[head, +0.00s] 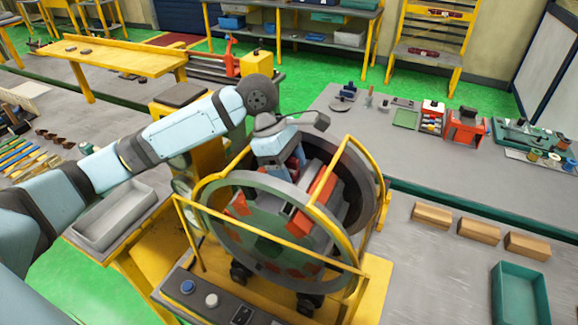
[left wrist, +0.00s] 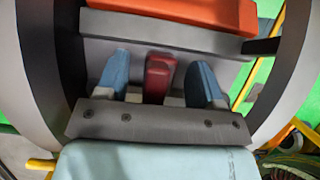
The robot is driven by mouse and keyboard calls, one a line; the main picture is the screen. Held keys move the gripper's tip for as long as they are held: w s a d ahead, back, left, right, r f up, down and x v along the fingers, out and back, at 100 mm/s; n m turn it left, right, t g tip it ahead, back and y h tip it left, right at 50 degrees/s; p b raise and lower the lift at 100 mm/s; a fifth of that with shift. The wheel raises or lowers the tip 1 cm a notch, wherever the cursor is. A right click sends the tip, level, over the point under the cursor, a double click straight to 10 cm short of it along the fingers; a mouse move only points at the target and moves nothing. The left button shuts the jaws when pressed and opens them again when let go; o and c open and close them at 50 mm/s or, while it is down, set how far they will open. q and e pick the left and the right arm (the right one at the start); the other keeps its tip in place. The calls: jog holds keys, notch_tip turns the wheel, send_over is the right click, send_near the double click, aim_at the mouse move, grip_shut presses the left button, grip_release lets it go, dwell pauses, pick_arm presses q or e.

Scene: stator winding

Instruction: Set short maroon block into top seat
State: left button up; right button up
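The short maroon block (left wrist: 160,77) stands between the two blue fingers of my left gripper (left wrist: 160,68) in the left wrist view. A gap shows on each side of the block, so the fingers are open around it and apart from it. The block's lower end is hidden behind the gripper's grey plate. In the head view my left gripper (head: 284,166) reaches down into the upper part of the round stator frame (head: 214,222). A grey bar and an orange-red block (left wrist: 190,12) lie just beyond the maroon block. My right gripper is in neither view.
Yellow guard rails (head: 268,236) cross in front of the ring. A control panel (head: 215,303) with buttons is below it. A grey tray (head: 115,213) stands to the left. The grey bench (head: 370,145) at right holds tools; a green bin (head: 520,297) is at lower right.

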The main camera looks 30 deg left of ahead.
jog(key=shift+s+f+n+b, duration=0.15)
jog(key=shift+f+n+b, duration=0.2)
jog(key=shift+b, duration=0.35)
pick_arm(q)
jog(key=v, duration=1.3)
jog(key=shift+a+r, duration=0.15)
jog(key=shift+r, duration=0.2)
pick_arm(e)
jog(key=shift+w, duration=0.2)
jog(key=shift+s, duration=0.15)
